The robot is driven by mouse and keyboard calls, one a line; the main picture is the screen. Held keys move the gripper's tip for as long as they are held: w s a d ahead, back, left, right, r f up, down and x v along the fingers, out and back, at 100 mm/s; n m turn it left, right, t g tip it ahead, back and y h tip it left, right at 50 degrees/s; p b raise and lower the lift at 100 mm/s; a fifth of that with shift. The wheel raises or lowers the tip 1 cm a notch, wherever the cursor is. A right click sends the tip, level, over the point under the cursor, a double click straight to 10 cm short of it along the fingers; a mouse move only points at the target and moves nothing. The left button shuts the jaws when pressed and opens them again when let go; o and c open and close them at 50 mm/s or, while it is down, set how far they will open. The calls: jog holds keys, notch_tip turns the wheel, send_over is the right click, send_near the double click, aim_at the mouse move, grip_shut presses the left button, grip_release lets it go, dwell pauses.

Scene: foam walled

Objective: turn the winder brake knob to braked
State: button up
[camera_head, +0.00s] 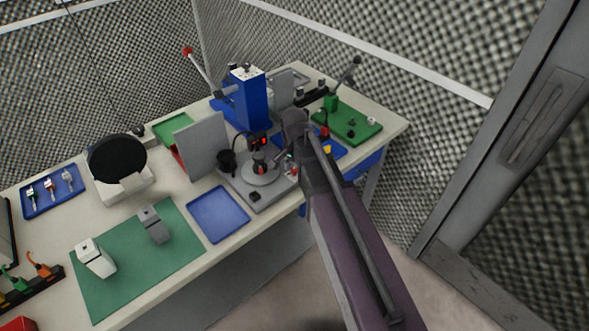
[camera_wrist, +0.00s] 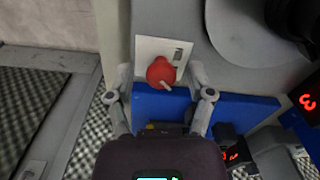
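The winder brake knob (camera_wrist: 160,73) is red and round, with a pale pointer mark on its lower right. It sits on a white plate (camera_wrist: 150,48) with a small dark marking to the upper right, too small to read. In the wrist view my gripper (camera_wrist: 161,70) is open. Its two fingers stand left and right of the knob, with a gap on each side. In the head view the winder (camera_head: 262,172), with its round disc and grey base, stands on the bench. My arm covers its right side there, and my fingertips are mostly hidden.
A blue tray (camera_head: 219,214) lies left of the winder. A blue press (camera_head: 247,97) with a lever stands behind it. A green board (camera_head: 347,120) lies to the right. Red-digit displays (camera_wrist: 307,102) show close to my right finger. Foam walls enclose the bench.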

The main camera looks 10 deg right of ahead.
aim_at(294, 169)
jog(key=shift+n, duration=0.5)
jog(key=n, duration=0.3)
jog(key=shift+w+n, duration=0.1)
jog(key=shift+n, duration=0.2)
jog(key=n, duration=0.4)
jog(key=shift+n, duration=0.3)
jog(key=n, duration=0.4)
jog(key=shift+a, duration=0.1)
jog(key=n, duration=0.4)
jog(key=shift+n, duration=0.4)
notch_tip(294, 169, up, 14)
jog(key=p, duration=1.4)
jog(key=s+d+f+m+b, duration=0.8)
jog(key=s+d+m, duration=0.1)
jog(key=s, duration=0.2)
jog(key=shift+s+f, duration=0.15)
jog(key=shift+f, duration=0.1)
dwell(1.5)
